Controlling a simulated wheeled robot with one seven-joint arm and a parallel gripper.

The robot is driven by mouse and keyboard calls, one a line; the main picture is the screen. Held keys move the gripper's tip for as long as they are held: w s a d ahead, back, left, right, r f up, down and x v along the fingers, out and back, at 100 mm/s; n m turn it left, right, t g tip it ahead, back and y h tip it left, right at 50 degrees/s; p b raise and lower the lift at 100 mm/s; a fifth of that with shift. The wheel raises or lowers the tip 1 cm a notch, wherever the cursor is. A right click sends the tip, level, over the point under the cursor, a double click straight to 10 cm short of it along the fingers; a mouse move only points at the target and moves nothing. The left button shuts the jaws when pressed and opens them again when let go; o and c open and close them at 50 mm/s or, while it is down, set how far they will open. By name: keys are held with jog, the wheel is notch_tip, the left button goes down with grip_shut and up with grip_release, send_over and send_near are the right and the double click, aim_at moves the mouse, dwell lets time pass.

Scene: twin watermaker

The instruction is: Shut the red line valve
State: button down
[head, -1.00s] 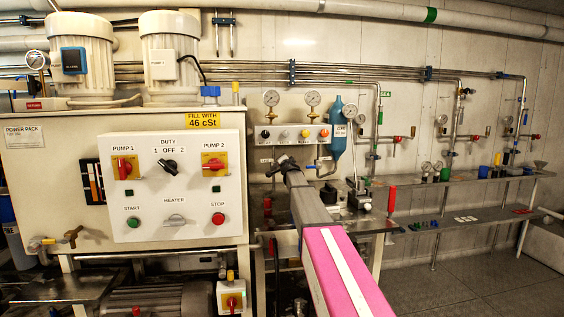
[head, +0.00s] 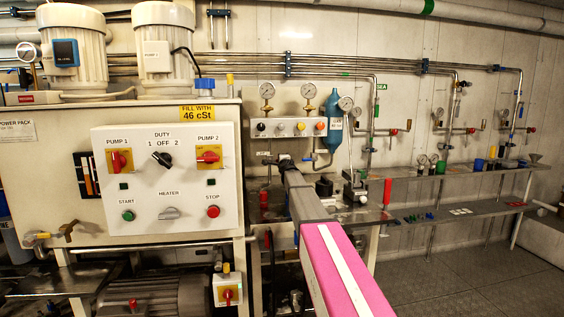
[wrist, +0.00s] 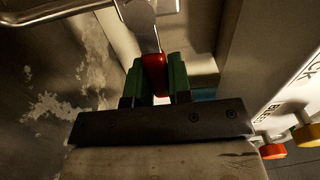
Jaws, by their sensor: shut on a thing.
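In the wrist view, my gripper (wrist: 155,88) has its two green fingers closed on either side of a red handle (wrist: 154,70). The red handle sits at the end of a flat metal lever (wrist: 140,22), which runs up to a bare metal pipe (wrist: 50,12). In the head view my arm reaches forward, with its dark end (head: 284,163) below the gauge panel. The red handle is not distinguishable there, and the valve body cannot be made out clearly in either view.
The power pack's control box (head: 168,180) stands close left of my arm. A gauge panel (head: 290,127) and a blue cylinder (head: 334,118) are above its end. A bench (head: 455,173) with a lower shelf runs right. Open floor (head: 450,280) lies at the lower right.

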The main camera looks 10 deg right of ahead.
jog(key=shift+f, duration=0.1)
dwell(0.3)
jog(key=c, duration=1)
grip_release()
jog(key=shift+c, duration=0.2)
jog(key=shift+s, duration=0.1)
jog(key=s, duration=1)
jog(key=shift+s, duration=0.35)
